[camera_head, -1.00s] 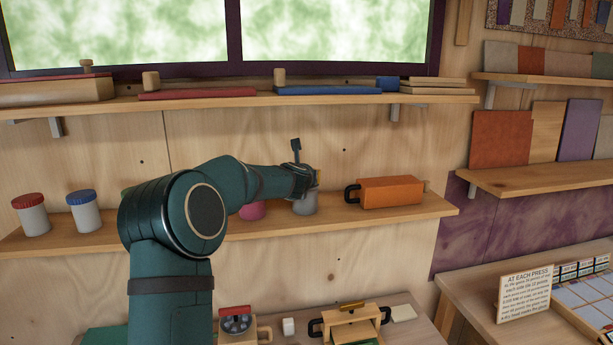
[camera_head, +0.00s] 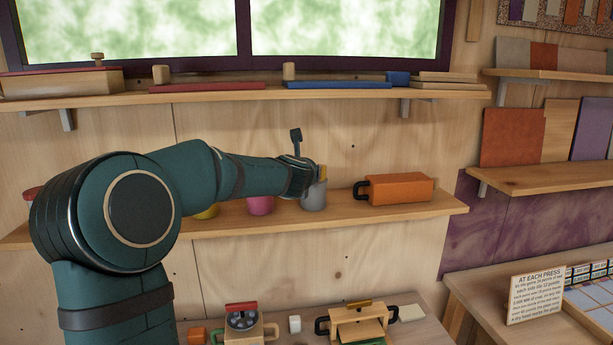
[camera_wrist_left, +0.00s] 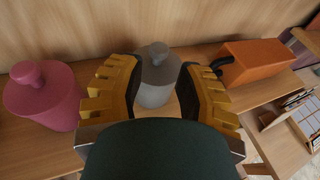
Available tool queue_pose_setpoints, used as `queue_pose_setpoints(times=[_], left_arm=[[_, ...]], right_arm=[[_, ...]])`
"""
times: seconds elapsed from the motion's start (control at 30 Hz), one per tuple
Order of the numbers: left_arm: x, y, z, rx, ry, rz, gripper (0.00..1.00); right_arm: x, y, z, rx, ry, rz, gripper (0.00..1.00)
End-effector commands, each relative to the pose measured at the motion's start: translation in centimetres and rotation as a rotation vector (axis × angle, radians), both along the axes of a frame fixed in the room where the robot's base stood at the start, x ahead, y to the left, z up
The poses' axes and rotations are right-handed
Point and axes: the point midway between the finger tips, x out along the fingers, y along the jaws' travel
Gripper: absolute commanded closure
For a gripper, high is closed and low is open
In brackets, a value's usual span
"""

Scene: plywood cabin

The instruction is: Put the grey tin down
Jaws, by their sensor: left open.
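The grey tin (camera_head: 314,196) stands upright on the middle wall shelf, between a pink tin and an orange box. In the left wrist view the grey tin (camera_wrist_left: 157,72) has a round knob on its lid and sits between the open fingers. My left gripper (camera_head: 316,180) is at the tin, with its yellow fingers (camera_wrist_left: 158,88) spread on either side of it. A narrow gap seems to show beside the tin, but contact is hard to judge. The tin's lower front is partly hidden by my wrist in the left wrist view. My right gripper is not in view.
The pink tin (camera_head: 261,205) stands close to the left, and a yellow one (camera_head: 208,212) is beyond it. The orange box (camera_head: 399,188) with a black handle lies to the right. An upper shelf (camera_head: 240,95) runs above. A workbench (camera_head: 290,336) with small devices is below.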

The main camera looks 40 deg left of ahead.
Motion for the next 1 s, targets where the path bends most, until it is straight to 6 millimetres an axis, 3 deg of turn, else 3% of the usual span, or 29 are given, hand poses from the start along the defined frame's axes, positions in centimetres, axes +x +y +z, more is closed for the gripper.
queue_pose_setpoints(times=[0.1, 0.3, 1.0], left_arm=[[-1.4, -0.8, 0.5, 0.001, -0.001, 0.001, 0.66], [-2.5, -1.4, 0.8, 0.0, 0.0, 0.0, 0.66], [-2.6, -1.4, 0.8, 0.0, 0.0, 0.0, 0.66]], right_arm=[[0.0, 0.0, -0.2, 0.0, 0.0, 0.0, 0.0], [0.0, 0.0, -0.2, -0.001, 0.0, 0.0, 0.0], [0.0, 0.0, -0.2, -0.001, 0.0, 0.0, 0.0]])
